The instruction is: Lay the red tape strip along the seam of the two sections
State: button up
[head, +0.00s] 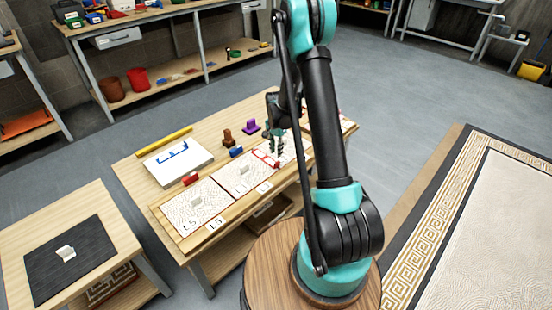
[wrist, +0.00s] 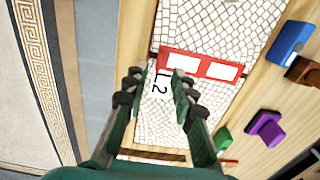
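The red strip (wrist: 200,65), with two pale windows in it, lies flat across the join of two mosaic sections. One section (wrist: 215,25) is above it in the wrist view and the other (wrist: 157,128), near a card marked "L2" (wrist: 160,85), is below. The red strip also shows in the head view (head: 265,158), between the middle section (head: 240,178) and the right one. My gripper (wrist: 156,86) is open with nothing between its fingers. It hovers over the lower section, beside the strip and apart from it. Exact alignment with the seam is hard to tell.
Beside the sections are a blue block (wrist: 290,42), a brown piece (wrist: 304,72) and a purple piece (wrist: 266,128). A white board with a blue bracket (head: 178,160), a red block (head: 191,179) and a yellow bar (head: 163,141) lie further left. A side table (head: 60,200) stands apart.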

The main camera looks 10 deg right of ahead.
jog(key=s+d+r+n+t, duration=0.25)
jog(key=s+r+n, duration=0.25)
jog(key=s+r, duration=1.05)
jog(key=s+d+r+n+t, duration=0.1)
jog(key=s+n, duration=0.4)
jog(key=s, duration=1)
jog(key=shift+d+n+t, duration=0.3)
jog(key=shift+n+t, duration=0.05)
jog(key=shift+n, duration=0.05)
